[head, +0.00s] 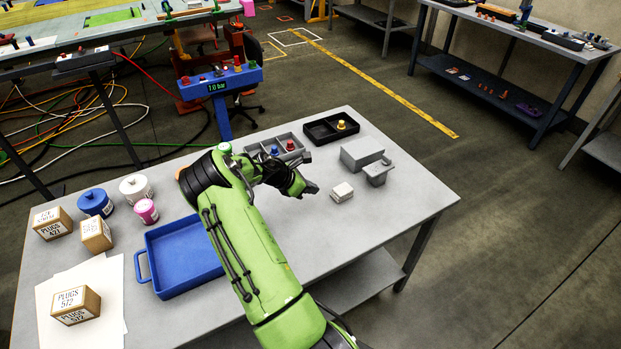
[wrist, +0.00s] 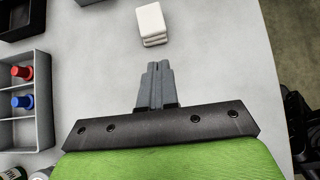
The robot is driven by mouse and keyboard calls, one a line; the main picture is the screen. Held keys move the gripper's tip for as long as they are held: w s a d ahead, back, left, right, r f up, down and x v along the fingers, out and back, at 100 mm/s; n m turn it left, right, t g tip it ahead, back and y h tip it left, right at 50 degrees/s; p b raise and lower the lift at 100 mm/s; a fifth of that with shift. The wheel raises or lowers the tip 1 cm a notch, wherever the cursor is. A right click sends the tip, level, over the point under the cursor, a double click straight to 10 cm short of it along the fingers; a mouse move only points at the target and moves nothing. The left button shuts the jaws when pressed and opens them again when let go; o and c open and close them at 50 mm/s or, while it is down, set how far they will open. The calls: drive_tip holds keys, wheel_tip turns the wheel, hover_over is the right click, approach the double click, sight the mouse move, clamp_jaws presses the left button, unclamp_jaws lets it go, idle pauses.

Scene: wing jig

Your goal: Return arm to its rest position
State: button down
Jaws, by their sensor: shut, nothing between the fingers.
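My green arm reaches from the bottom of the head view over the grey table (head: 345,235). My gripper (head: 311,190) is above the table, left of a small stack of white blocks (head: 342,192). In the wrist view my gripper (wrist: 157,68) has its two grey fingers together with nothing between them. The white stack (wrist: 152,24) lies beyond the fingertips there, apart from them.
A grey divided tray (head: 264,146) with red and blue plugs, a black tray (head: 318,133) with a yellow plug, and grey boxes (head: 361,154) stand behind. A blue tray (head: 165,273), cardboard boxes (head: 76,305) and tubs (head: 95,203) are at left. The table's right front is clear.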

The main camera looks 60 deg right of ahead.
idle(0.3)
drive_tip(key=w+a+r+m+t+y, duration=0.2)
drive_tip(key=a+r+m+t+y, duration=0.15)
drive_tip(key=a+r, duration=0.85)
drive_tip(key=w+a+r+m+t+y, duration=0.15)
drive_tip(key=a+r+m+t, duration=0.3)
drive_tip(key=a+r, duration=0.75)
drive_tip(key=s+a+m+t+y, duration=0.1)
drive_tip(key=s+a+m, duration=0.1)
drive_tip(key=s+a, duration=0.6)
drive_tip(key=s+a+r+m+t+y, duration=0.1)
drive_tip(key=s+a+m, duration=0.1)
drive_tip(key=s+a, duration=0.5)
drive_tip(key=a, duration=0.5)
drive_tip(key=shift+s+r+y, duration=0.25)
drive_tip(key=shift+s+y, duration=0.1)
drive_tip(key=shift+y, duration=0.05)
idle(2.9)
